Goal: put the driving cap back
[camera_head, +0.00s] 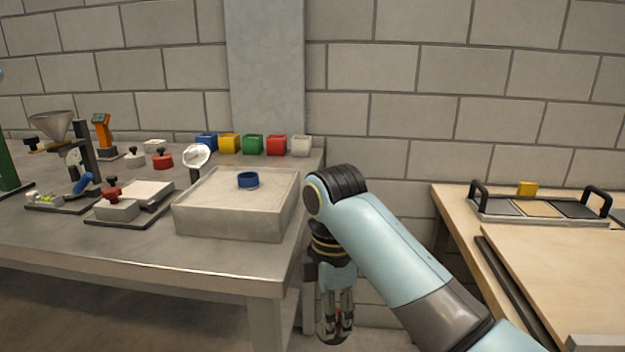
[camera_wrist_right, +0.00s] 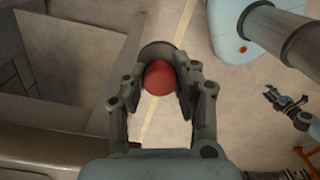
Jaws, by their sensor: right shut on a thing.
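My right gripper (camera_head: 338,300) hangs low beyond the steel table's right end, pointing down. It is shut on a red-knobbed grey cap (camera_wrist_right: 158,78), which looks like the driving cap. In the right wrist view the red knob sits between the fingertips (camera_wrist_right: 160,85), with the round grey disc beyond it. In the head view the fingers hide most of the cap. A small gripper at the right of the wrist view, seemingly my left one (camera_wrist_right: 286,103), has its fingers apart and looks empty. It is not visible in the head view.
The steel table (camera_head: 150,254) carries a sand-filled box (camera_head: 232,221) with a blue ring (camera_head: 248,180) on the sand. Coloured bins (camera_head: 253,144) stand behind. A wooden table (camera_head: 560,290) holds a handled tray (camera_head: 540,214).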

